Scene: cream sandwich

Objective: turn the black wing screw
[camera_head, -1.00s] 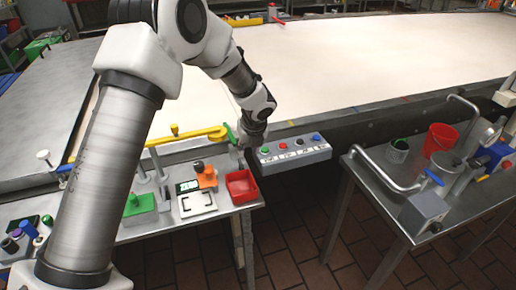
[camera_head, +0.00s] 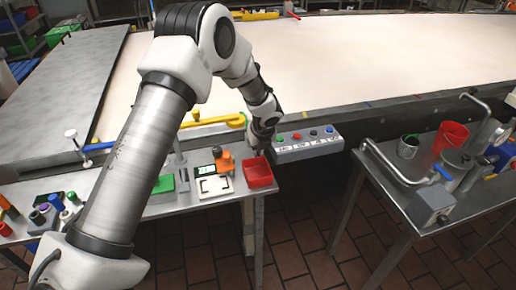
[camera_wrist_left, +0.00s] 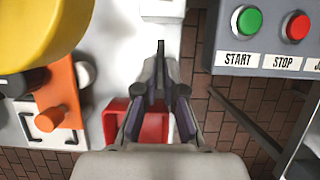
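My left gripper (camera_head: 258,151) hangs just above the red tray (camera_head: 259,175) at the right end of the left table. In the left wrist view the two fingers (camera_wrist_left: 160,60) are drawn together over a pale surface, with a narrow dark strip at their tips. I see nothing clearly held. I cannot pick out a black wing screw for certain. A small dark knob (camera_head: 217,152) tops the orange device (camera_head: 225,163) left of the tray, apart from the gripper. My right gripper is not in view.
A grey button box (camera_head: 308,146) stands right of the gripper; its START and STOP buttons show in the left wrist view. A yellow lever (camera_head: 215,121) lies close behind the gripper. The right table (camera_head: 395,180) holds a red bucket (camera_head: 450,137). A floor gap separates the tables.

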